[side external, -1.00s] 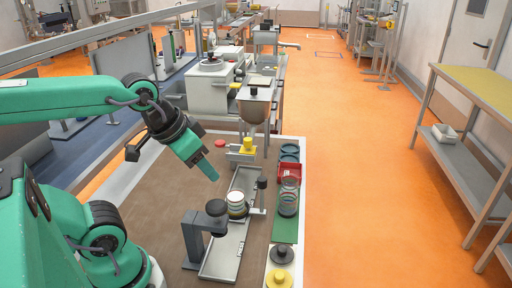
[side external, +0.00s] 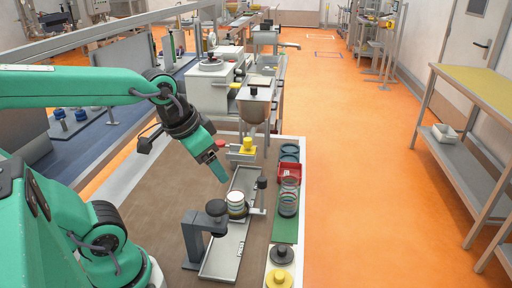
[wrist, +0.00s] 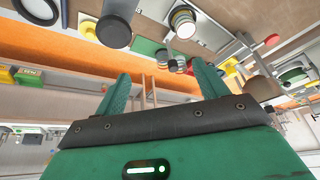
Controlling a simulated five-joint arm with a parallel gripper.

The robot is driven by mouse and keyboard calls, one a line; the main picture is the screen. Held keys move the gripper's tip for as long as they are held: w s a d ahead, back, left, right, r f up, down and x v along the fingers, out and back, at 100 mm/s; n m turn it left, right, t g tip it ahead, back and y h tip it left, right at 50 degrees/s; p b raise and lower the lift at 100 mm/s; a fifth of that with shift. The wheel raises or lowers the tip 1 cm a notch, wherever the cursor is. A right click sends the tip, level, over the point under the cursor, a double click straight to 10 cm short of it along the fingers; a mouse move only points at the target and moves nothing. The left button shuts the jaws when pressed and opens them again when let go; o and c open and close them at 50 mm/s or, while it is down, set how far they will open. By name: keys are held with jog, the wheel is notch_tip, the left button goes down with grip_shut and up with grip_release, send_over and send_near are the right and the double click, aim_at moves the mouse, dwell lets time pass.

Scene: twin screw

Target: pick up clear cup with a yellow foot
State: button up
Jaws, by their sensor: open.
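A small cup (side external: 237,203) with a pale, clear-looking body and a yellowish foot stands upright on a grey metal tray (side external: 222,258), between a black-topped stand and a small black-knobbed post. It appears at the top of the wrist view (wrist: 183,21), beyond my fingers. My gripper (side external: 218,172) hangs above the brown table, left of and behind the cup, with a gap between them. In the wrist view its two green fingers (wrist: 162,82) are apart with nothing between them.
The black-topped stand (side external: 194,238) is close to the cup's left. Clear stacked rings or cups (side external: 288,197) stand on a green mat (side external: 285,229) to the right, near a red tray (side external: 296,170). A yellow-knobbed block (side external: 247,146) is behind. The brown table is clear at left.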

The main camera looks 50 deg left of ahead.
jog(key=w+a+f+m+g, duration=0.1)
jog(key=w+a+f+g, duration=0.15)
jog(key=w+f, duration=0.3)
jog(key=m+g, duration=0.1)
jog(key=g, duration=0.1)
send_near(237, 197)
jog(key=shift+s+d, duration=0.3)
jog(key=shift+d, duration=0.4)
jog(key=shift+f, duration=0.1)
jog(key=shift+f, duration=1.25)
jog(key=shift+f, duration=0.1)
jog(key=shift+s+d+f, duration=0.1)
jog(key=shift+f, duration=1.15)
jog(key=shift+s+d+f, duration=0.1)
jog(key=shift+f, duration=1.15)
